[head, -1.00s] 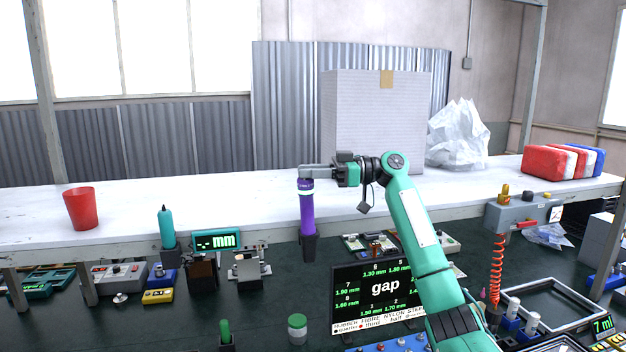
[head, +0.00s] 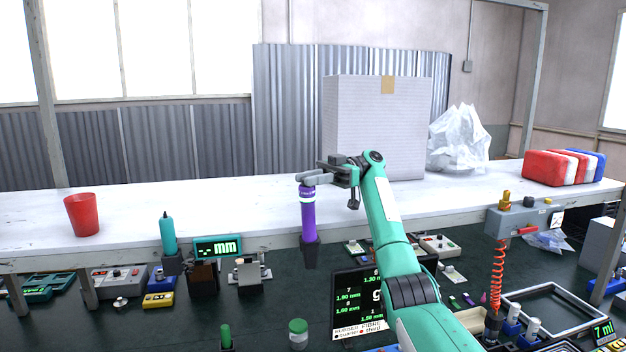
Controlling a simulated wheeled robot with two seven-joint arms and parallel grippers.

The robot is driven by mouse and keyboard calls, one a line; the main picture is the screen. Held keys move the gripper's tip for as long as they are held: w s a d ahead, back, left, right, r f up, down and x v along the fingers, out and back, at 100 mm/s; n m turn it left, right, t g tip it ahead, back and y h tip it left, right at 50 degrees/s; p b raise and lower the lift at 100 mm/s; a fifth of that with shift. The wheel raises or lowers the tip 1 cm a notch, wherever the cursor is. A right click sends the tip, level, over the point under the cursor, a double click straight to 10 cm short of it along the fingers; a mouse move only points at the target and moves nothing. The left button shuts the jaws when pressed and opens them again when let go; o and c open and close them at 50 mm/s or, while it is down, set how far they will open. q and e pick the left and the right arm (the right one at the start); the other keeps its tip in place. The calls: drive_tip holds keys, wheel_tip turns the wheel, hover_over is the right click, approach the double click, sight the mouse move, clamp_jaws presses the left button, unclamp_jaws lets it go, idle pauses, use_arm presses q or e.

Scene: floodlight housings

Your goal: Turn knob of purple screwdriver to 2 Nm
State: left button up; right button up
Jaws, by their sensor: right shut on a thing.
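The purple screwdriver (head: 308,217) stands upright in a dark holder (head: 310,250) near the front edge of the white bench. It has a pale ring near its top and a purple knob (head: 307,191) above that. My right gripper (head: 308,182) reaches in from the right and is shut on the knob at the top. The torque setting is too small to read. My left gripper is not in view.
A teal screwdriver (head: 167,235) stands to the left beside a "mm" display (head: 217,246). A dark screen (head: 358,300) is partly hidden behind my right arm. A large grey box (head: 375,125) stands behind the gripper. A red cup (head: 82,214) is far left.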

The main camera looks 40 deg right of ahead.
drive_tip(key=shift+a+f, duration=0.1)
drive_tip(key=shift+f, duration=0.2)
